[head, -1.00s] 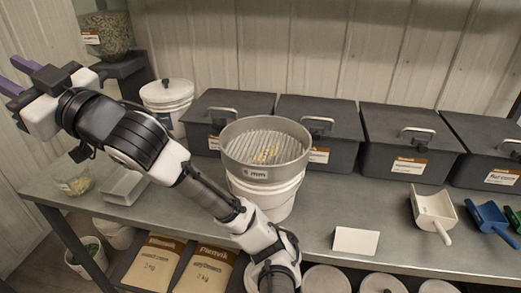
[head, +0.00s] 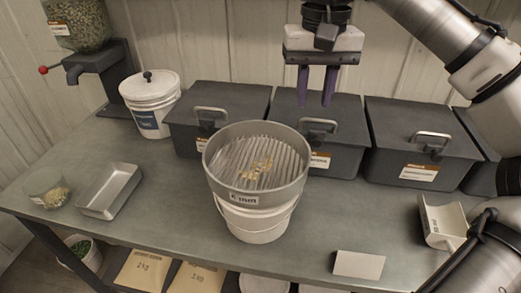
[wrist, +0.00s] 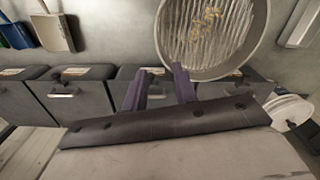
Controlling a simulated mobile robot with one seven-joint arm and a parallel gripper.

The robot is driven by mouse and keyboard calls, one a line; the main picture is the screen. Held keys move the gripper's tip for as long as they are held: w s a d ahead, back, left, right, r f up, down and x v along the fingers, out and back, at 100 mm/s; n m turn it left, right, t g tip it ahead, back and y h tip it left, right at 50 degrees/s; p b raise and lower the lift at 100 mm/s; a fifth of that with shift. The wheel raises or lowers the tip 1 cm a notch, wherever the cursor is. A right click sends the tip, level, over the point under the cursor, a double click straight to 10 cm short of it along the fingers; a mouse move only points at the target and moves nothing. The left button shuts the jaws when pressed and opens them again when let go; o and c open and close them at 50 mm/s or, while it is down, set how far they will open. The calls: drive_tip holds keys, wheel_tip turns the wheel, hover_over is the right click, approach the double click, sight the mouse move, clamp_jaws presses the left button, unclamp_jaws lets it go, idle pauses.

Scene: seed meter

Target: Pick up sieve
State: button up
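The sieve (head: 256,165) is a round grey metal pan with a ribbed bottom and a "mm" label. Some yellow seeds lie in it. It sits on top of a white bucket (head: 252,222) on the bench. My gripper (head: 315,102) is above and behind the sieve, in front of the dark bins, with its purple fingers pointing down. The fingers are apart with nothing between them. In the wrist view the sieve (wrist: 212,30) shows at the top, beyond the fingers (wrist: 160,88), and is not touched.
Dark lidded bins (head: 420,140) line the back of the bench (head: 150,190). A white lidded bucket (head: 150,105), a metal tray (head: 110,190) and a glass bowl (head: 48,190) stand left. A white scoop (head: 443,225) and a blank card (head: 358,264) are at right.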

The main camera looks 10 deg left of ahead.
sight(308, 154)
drive_tip(key=f, duration=0.8)
drive_tip(key=shift+s, duration=0.2)
drive_tip(key=shift+d+f+p, duration=0.15)
drive_tip(key=shift+f+p, duration=0.75)
drive_tip(key=shift+f, duration=1.9)
clamp_jaws()
